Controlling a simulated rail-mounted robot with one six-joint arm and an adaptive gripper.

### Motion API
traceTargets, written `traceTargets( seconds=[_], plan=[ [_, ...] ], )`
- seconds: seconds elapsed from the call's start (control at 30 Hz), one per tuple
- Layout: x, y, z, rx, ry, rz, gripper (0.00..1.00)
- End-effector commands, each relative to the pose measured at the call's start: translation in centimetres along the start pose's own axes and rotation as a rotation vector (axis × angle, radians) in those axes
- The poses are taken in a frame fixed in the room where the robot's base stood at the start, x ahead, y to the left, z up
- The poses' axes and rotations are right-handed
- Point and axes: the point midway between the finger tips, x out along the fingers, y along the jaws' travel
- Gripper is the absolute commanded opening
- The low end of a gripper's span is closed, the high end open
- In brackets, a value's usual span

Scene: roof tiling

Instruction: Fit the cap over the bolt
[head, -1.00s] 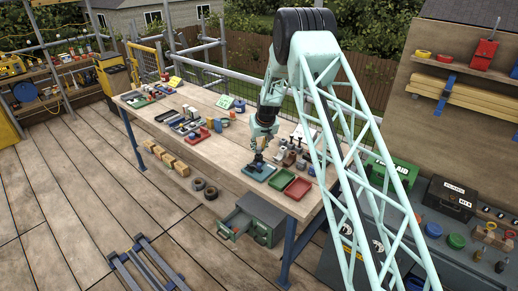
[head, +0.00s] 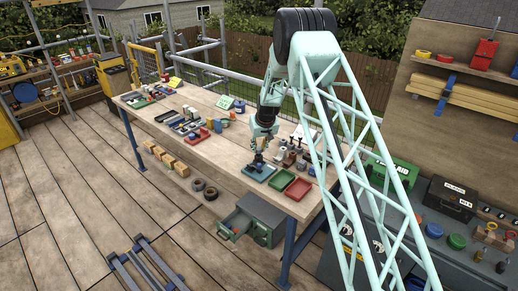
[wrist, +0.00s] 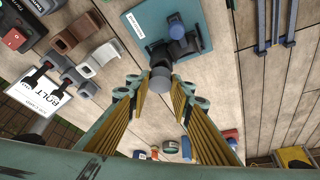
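In the wrist view a grey round piece, which looks like the cap (wrist: 160,79), sits between the tips of my gripper (wrist: 161,86). The fingers touch it on both sides. Just beyond it is a dark fixture (wrist: 183,47) with a blue knob (wrist: 176,25), on a teal board (wrist: 136,40) with a white label. The bolt is not clearly visible; the cap and fixture may hide it. I cannot tell whether the cap touches the fixture. In the head view my gripper (head: 258,157) is low over the teal board (head: 259,172) near the bench's front edge.
A green tray (head: 281,178) and a red tray (head: 298,188) lie right of the board. Bare bench wood (head: 215,160) lies left of the board.

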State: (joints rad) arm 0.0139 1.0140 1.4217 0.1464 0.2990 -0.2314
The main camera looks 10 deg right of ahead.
Motion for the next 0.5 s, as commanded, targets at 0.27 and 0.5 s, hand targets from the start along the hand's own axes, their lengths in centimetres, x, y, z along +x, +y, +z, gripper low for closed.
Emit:
traceTargets(
  seconds=[0.27,0.5],
  plan=[
    [0.28,0.0,0.12,0.0,0.0,0.0,0.17],
    [0.47,0.0,0.2,0.0,0.0,0.0,0.17]
  ],
)
